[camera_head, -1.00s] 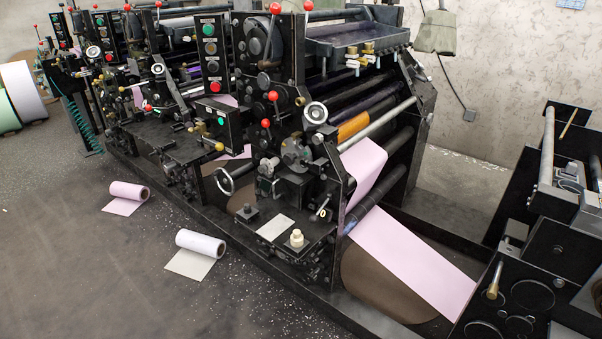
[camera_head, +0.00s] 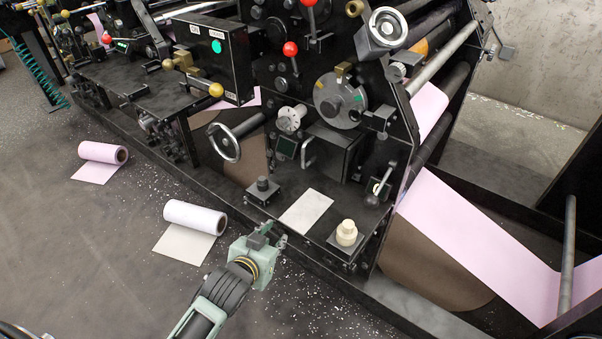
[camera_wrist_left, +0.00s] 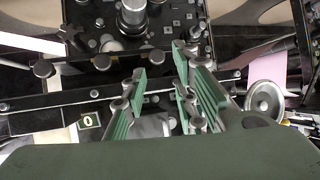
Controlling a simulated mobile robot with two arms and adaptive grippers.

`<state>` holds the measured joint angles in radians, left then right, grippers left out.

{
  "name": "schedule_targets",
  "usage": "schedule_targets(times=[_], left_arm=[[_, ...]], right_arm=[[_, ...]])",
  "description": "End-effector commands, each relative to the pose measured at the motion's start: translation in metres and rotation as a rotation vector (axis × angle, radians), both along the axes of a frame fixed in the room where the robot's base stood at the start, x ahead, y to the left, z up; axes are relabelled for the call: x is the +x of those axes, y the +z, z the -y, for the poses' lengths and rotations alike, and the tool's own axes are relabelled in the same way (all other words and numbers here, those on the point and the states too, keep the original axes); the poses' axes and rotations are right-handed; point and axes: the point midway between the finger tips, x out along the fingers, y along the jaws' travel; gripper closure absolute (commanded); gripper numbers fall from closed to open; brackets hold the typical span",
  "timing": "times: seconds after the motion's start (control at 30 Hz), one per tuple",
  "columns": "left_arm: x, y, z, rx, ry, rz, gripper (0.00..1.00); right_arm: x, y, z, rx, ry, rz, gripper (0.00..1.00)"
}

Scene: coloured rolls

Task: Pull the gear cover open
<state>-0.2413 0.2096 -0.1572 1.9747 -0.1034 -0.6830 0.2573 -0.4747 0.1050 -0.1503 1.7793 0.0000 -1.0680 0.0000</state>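The machine's front carries a black box-shaped cover (camera_head: 333,152) with a curved silver handle (camera_head: 308,153) on its left side; I take it to be the gear cover, and it looks closed. My left gripper (camera_head: 280,241) is low in front of the machine, beside the pale plate on its ledge and apart from the handle. In the left wrist view its green ribbed fingers (camera_wrist_left: 158,82) stand apart with a gap between them and nothing held. I cannot make out the cover clearly in that view. My right gripper is not in view.
A silver handwheel (camera_head: 224,143) juts out left of the cover. A black knob (camera_head: 263,188), a pale plate (camera_head: 306,211) and a cream knob (camera_head: 346,233) sit on the ledge below. A white roll (camera_head: 195,217) and a pink roll (camera_head: 103,153) lie on the floor.

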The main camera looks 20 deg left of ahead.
Motion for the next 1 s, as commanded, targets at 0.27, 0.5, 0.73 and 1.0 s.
schedule_targets(times=[0.27, 0.5, 0.73, 1.0], left_arm=[[0.052, 0.072, 0.003, -0.044, -0.028, 0.274, 0.73], [0.087, 0.111, 0.007, -0.081, -0.081, 0.462, 0.73], [0.108, 0.125, 0.010, -0.096, -0.105, 0.528, 0.73], [0.149, 0.124, 0.017, -0.095, -0.104, 0.526, 0.73]], right_arm=[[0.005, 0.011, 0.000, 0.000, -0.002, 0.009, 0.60], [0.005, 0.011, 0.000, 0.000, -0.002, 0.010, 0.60], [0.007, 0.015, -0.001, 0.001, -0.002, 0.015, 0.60], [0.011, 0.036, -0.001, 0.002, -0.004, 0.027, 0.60]])
